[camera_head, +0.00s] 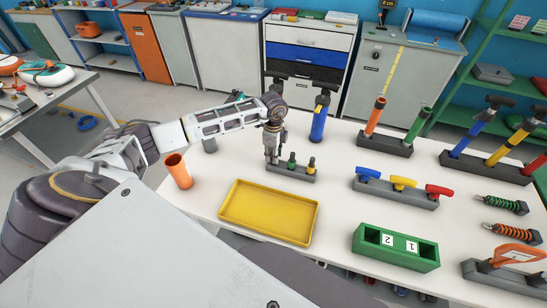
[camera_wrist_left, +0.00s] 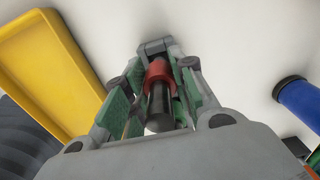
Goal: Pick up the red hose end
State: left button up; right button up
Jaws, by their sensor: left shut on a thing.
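The red hose end (camera_wrist_left: 157,72), a red collar with a black cylindrical part, sits between the green-padded fingers of my left gripper (camera_wrist_left: 158,92) in the left wrist view. The gripper is shut on it. In the head view my left gripper (camera_head: 272,153) points down at the left end of a small grey rack (camera_head: 291,173) and hides the red hose end there. A green-topped end (camera_head: 291,160) and a yellow-topped end (camera_head: 311,165) stand upright in this rack, to the right of the gripper. I cannot tell whether the red end is clear of the rack.
A yellow tray (camera_head: 230,225) lies in front of the rack, with an orange cup (camera_head: 178,171) at its left. A blue cylinder (camera_head: 319,118) stands behind the rack. To the right are a rack of coloured handles (camera_head: 395,196) and a green two-slot box (camera_head: 365,250).

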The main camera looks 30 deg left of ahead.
pick_arm(q)
jog(key=shift+r+b, duration=0.5)
jog(key=shift+r, duration=3.5)
